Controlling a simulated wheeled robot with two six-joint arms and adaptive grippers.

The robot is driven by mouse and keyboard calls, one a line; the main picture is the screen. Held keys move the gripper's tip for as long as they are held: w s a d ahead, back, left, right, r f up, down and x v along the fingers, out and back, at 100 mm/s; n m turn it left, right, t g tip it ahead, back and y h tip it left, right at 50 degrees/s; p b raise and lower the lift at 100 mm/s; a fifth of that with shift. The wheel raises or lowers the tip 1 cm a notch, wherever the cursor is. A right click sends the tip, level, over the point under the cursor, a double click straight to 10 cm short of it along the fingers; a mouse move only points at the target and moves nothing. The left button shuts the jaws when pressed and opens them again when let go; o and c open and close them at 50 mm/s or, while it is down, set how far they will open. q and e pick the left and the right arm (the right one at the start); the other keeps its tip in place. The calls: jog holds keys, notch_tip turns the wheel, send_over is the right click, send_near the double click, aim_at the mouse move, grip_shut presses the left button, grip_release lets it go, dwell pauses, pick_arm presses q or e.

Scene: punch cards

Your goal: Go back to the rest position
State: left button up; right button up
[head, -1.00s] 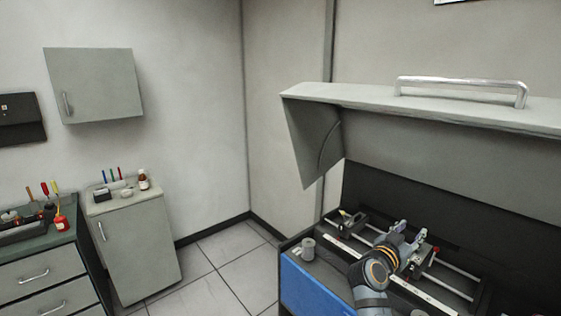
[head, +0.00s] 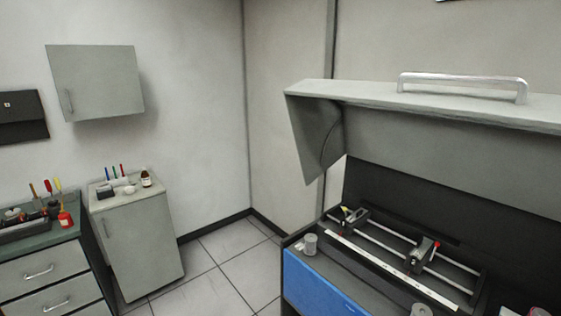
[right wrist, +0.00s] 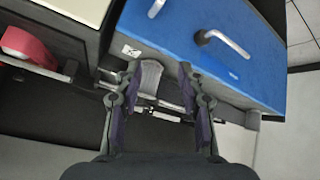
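My right gripper (right wrist: 158,76) shows in the right wrist view with its two dark fingers spread apart. A grey ribbed cylinder (right wrist: 149,76) shows between the fingers, beyond them, close to the left finger in the picture; no grip on it is visible. Neither gripper shows in the head view now, and my left gripper is in no view. The bench fixture (head: 408,257) with its metal rails and dark clamp blocks stands under the hood in the head view, with no arm over it.
A blue drawer (head: 318,290) fronts the bench; it also shows in the right wrist view (right wrist: 215,50). A grey cylinder (head: 310,244) stands at the bench's left end. The hood (head: 430,103) overhangs the bench. Cabinets (head: 142,240) stand left, with open floor (head: 235,262) between.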

jog(key=s+a+f+n+g+y, duration=0.4)
jog(key=s+a, duration=0.3)
jog(key=s, duration=0.5)
notch_tip(320, 180, down, 29)
jog(key=s+d+b, duration=0.1)
jog(key=d+b, duration=0.1)
jog(key=b, duration=0.3)
jog(key=s+d+f+g+b, duration=0.1)
jog(key=s+f+b, duration=0.4)
jog(key=s+f, duration=1.5)
notch_tip(320, 180, down, 3)
jog(key=shift+d, duration=0.35)
